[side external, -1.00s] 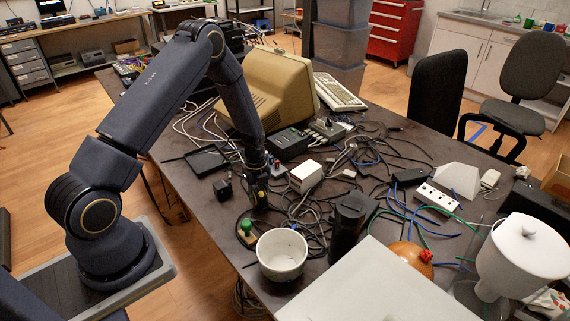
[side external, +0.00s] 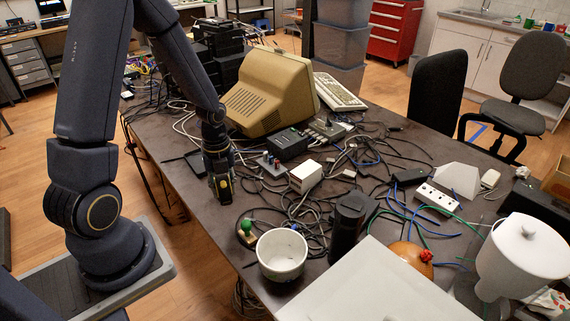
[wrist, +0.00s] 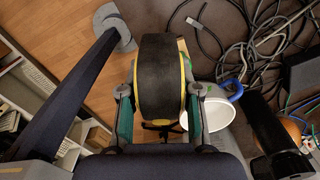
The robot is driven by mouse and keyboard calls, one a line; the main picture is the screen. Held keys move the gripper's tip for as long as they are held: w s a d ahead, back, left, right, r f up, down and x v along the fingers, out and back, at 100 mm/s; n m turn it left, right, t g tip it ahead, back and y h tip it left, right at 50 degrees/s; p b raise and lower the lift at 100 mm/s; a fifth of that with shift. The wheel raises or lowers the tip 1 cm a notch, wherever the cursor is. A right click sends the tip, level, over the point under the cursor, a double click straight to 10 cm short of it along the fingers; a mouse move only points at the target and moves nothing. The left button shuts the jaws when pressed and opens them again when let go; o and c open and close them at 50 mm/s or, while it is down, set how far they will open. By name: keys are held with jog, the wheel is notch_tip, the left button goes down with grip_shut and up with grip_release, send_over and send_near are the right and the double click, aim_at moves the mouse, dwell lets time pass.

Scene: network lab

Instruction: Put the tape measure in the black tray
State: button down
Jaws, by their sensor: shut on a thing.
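The tape measure (wrist: 158,75), black with yellow edges, is held between the two fingers of my gripper (wrist: 160,112) in the wrist view. In the side view, my gripper (side external: 221,195) points down near the table's left edge, with a yellow part of the tape measure (side external: 224,185) showing. It appears raised above the table; the exact gap is unclear. The black tray (side external: 193,159) lies flat on the table just behind and left of my gripper, which partly hides it. The tray is not clearly seen in the wrist view.
A white bowl (side external: 281,254) and a green-topped object (side external: 246,228) stand in front of my gripper. A beige monitor (side external: 270,90) stands behind.

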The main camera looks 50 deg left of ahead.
jog(key=s+a+n, duration=0.3)
jog(key=a+n, duration=0.1)
jog(key=a, duration=1.7)
send_over(203, 168)
notch_tip(203, 168, down, 10)
jog(key=shift+d+r, duration=0.15)
jog(key=shift+r, duration=0.05)
jog(key=shift+w+f, duration=0.1)
jog(key=shift+f, duration=1.6)
